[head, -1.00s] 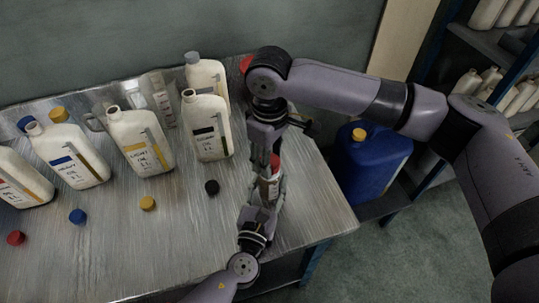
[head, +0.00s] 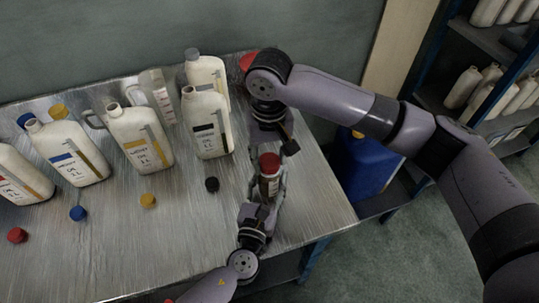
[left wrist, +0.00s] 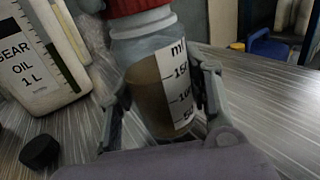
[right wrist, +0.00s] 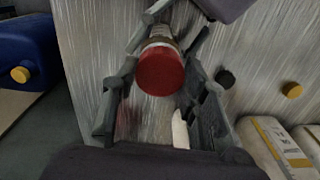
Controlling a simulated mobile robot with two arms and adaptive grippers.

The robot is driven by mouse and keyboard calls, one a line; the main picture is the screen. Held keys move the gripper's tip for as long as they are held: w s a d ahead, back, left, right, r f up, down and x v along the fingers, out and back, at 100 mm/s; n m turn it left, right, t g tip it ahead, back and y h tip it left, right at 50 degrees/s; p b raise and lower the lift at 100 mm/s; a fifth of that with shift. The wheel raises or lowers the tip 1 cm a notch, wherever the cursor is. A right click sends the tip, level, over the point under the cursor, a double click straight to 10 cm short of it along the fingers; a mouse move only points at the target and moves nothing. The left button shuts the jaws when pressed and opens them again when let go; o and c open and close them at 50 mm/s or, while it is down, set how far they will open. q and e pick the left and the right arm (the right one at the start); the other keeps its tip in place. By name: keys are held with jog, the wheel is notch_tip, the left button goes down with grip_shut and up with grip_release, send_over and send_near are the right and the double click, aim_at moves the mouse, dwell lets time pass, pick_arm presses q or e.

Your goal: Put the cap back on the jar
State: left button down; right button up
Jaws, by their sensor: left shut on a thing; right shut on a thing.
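The jar (head: 269,187) is clear with a white scale and holds brownish liquid. It stands upright between the fingers of my left gripper (head: 264,192), which is shut on it. In the left wrist view, the jar (left wrist: 158,88) fills the middle. The red cap (head: 269,163) is at the jar's mouth; its underside edge shows in the left wrist view (left wrist: 137,7), and I cannot tell how tightly it sits. My right gripper (right wrist: 158,80) comes from above with its fingers around the red cap, shut on it. The cap's top faces the right wrist view (right wrist: 160,72).
Several oil bottles, including the black-label bottle (head: 206,125), stand along the back of the metal table (head: 190,250). Loose black (head: 212,184), yellow (head: 148,201), blue (head: 78,214) and red (head: 17,236) caps lie before them. A blue canister (head: 368,170) stands right of the table.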

jog(key=m, duration=0.6)
jog(key=shift+a+m, duration=0.1)
jog(key=shift+m, duration=0.2)
jog(key=m, duration=0.6)
jog(key=shift+m, duration=0.3)
jog(key=m, duration=0.5)
jog(key=shift+w+m, duration=0.1)
jog(key=shift+m, duration=0.3)
jog(key=m, duration=0.5)
jog(key=o, duration=0.7)
jog(key=shift+f, duration=0.1)
jog(key=shift+c, duration=0.3)
